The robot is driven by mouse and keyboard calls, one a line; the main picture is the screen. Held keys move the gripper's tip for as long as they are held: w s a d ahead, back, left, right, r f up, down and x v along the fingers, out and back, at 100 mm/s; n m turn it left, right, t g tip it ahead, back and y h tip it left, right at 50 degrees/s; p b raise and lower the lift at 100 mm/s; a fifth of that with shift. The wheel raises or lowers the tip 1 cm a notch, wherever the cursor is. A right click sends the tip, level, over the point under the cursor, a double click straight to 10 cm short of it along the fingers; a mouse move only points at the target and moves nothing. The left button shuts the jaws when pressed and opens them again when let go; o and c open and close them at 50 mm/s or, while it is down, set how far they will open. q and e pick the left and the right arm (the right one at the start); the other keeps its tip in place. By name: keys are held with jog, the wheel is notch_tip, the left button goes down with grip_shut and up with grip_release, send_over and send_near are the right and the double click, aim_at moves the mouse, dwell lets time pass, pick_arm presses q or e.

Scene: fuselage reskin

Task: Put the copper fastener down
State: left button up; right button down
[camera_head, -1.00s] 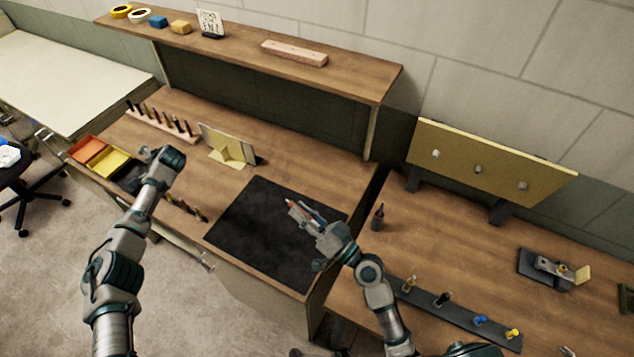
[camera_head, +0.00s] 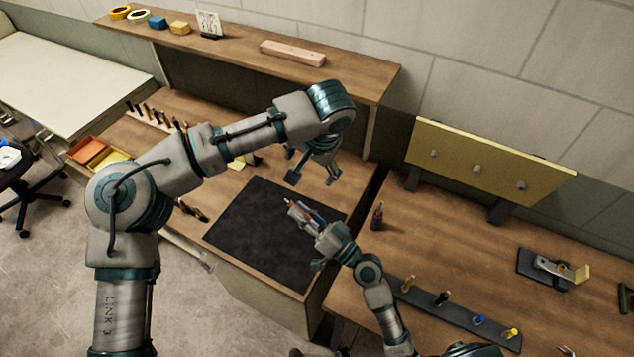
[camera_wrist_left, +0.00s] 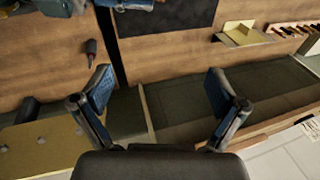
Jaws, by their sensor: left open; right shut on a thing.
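My right gripper (camera_head: 312,222) is shut on a slim item (camera_head: 293,209) with a copper-coloured part, held over the black mat (camera_head: 250,235). I cannot tell whether the copper fastener is this item or part of it, because the fingers cover much of it. My left gripper (camera_head: 313,181) is open and empty, above and behind the right one near the mat's far edge. Its spread fingers show in the left wrist view (camera_wrist_left: 160,76), with bare bench and the gap between benches beyond them.
A dark strip (camera_head: 460,316) with several coloured fasteners lies front right. A yellow panel (camera_head: 490,163) stands at the back right. A shelf (camera_head: 235,50) overhangs the left bench. Coloured bins (camera_head: 88,151) sit far left.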

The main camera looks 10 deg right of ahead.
pick_arm(q)
jog(key=s+g+y, duration=0.1)
jog(key=s, duration=0.4)
jog(key=x, duration=1.2)
jog(key=shift+s, duration=0.15)
jog(key=c, duration=1)
jog(key=shift+f, duration=0.2)
jog(key=shift+c, duration=1.4)
jog(key=o, duration=1.3)
jog(key=shift+r, duration=0.1)
jog(key=shift+r, duration=0.1)
